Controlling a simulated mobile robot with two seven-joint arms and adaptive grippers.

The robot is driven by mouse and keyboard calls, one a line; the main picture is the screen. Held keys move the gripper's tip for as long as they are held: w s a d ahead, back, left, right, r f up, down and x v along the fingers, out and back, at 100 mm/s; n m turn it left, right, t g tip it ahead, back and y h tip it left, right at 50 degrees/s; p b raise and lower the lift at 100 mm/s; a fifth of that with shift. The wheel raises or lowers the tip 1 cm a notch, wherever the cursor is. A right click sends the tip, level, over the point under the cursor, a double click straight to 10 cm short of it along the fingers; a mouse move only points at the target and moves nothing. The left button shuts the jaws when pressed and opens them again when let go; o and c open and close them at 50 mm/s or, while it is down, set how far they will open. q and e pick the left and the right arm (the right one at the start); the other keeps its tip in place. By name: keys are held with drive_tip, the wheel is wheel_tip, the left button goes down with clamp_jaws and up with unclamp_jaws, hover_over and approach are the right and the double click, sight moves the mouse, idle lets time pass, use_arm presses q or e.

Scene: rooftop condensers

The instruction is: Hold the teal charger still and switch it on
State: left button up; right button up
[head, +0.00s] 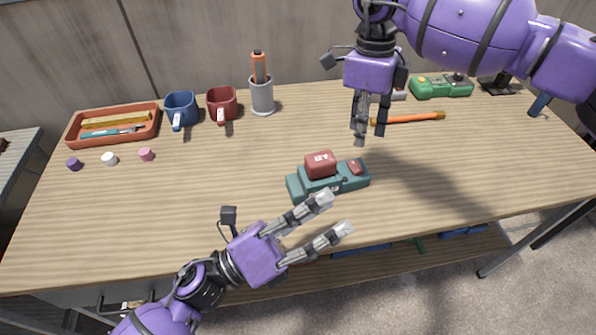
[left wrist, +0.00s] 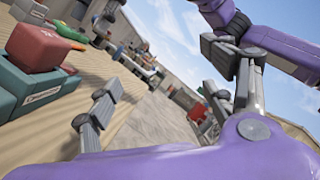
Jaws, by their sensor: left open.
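The teal charger (head: 305,188) sits on the table in the middle of the head view, with a red battery block (head: 320,164) on top. A small red switch-like part (head: 356,166) is at its right end. In the left wrist view the charger (left wrist: 42,92) shows at the left edge, partly cut off, with the red block (left wrist: 36,46) above it. My left gripper (head: 335,213) is open and empty, just in front of the charger, apart from it. My right gripper (head: 371,137) points down behind the charger's right end, fingers slightly apart and empty.
An orange tray (head: 112,138), blue mug (head: 181,108), red mug (head: 222,104) and grey cup (head: 262,98) stand at the back left. Small caps (head: 109,159) lie before the tray. An orange rod (head: 408,118) and green device (head: 440,86) are back right. The table beside the charger is clear.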

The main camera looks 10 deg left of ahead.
use_arm(q)
drive_tip(key=w+d+r+m+g+h, duration=0.1)
drive_tip(key=m+g, duration=0.2)
drive_tip(key=m, duration=0.4)
drive_tip(key=m+y, duration=0.2)
drive_tip(key=y, duration=0.1)
hover_over(306, 173)
drive_tip(key=s+a, duration=0.2)
drive_tip(key=a, duration=0.1)
drive_tip(key=f, duration=0.1)
drive_tip(key=f+m+g+y, duration=0.1)
drive_tip(key=f, duration=0.1)
drive_tip(key=d+f+m+g+y, duration=0.1)
drive_tip(key=f, duration=0.1)
drive_tip(key=w+f+m+g+y, duration=0.1)
drive_tip(key=f, duration=0.2)
drive_tip(key=shift+d, duration=0.3)
drive_tip(key=shift+f+y, duration=0.25)
drive_tip(key=shift+y, duration=0.05)
drive_tip(key=shift+m, duration=0.3)
drive_tip(key=x, duration=0.7)
drive_tip(key=shift+w+d+f, duration=0.15)
drive_tip(key=shift+d+f, duration=0.1)
drive_tip(key=shift+f, duration=0.05)
drive_tip(key=c, duration=1.7)
